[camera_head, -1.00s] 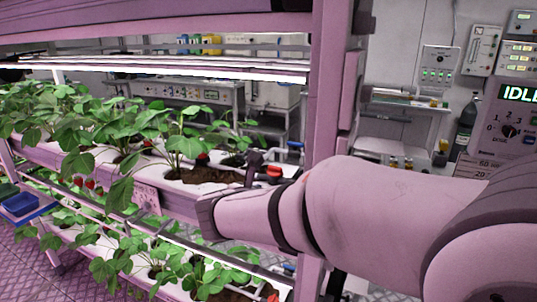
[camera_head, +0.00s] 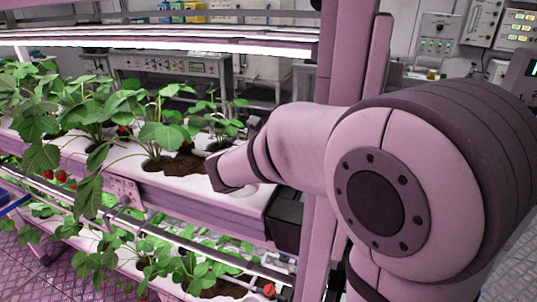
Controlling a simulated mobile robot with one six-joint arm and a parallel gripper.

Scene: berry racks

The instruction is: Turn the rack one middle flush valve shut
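The middle tier's flush valve does not show; my arm (camera_head: 300,140) covers the right end of the middle trough (camera_head: 150,180), where it would be. A dark block (camera_head: 286,218) under my forearm, at the trough's end, may be part of my gripper. Its fingers are hidden, so I cannot tell whether they are open or touching anything. A red valve handle (camera_head: 269,290) shows at the right end of the lower tier; it is a different valve.
Strawberry plants (camera_head: 160,125) with broad leaves fill the middle trough. A pink rack post (camera_head: 345,60) stands just behind my arm. A lit lamp bar (camera_head: 150,43) runs above the plants. Blue trays (camera_head: 12,200) are at the left edge.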

